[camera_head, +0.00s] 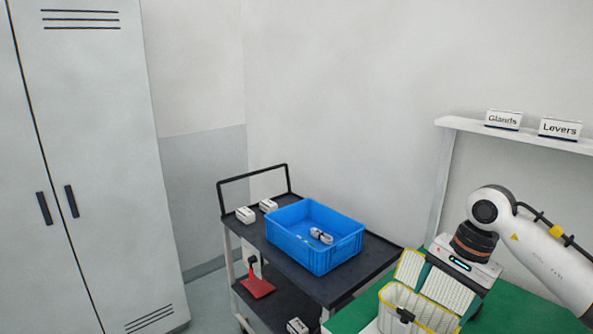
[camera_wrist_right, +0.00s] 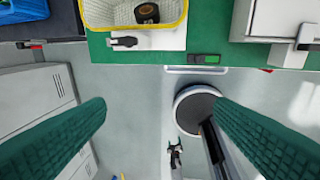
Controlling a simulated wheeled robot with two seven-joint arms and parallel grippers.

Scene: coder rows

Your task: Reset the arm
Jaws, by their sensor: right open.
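My right arm comes in from the right in the head view. My left gripper does not show in the head view.
A yellow-rimmed basket (camera_wrist_right: 187,22) holding a dark roll is on the green table (camera_wrist_right: 215,45). A blue crate (camera_head: 290,245) with small items stands on a black cart (camera_head: 372,262). A shelf (camera_head: 465,124) bears "Glands" and "Levers" signs. A grey locker (camera_head: 95,130) is left.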

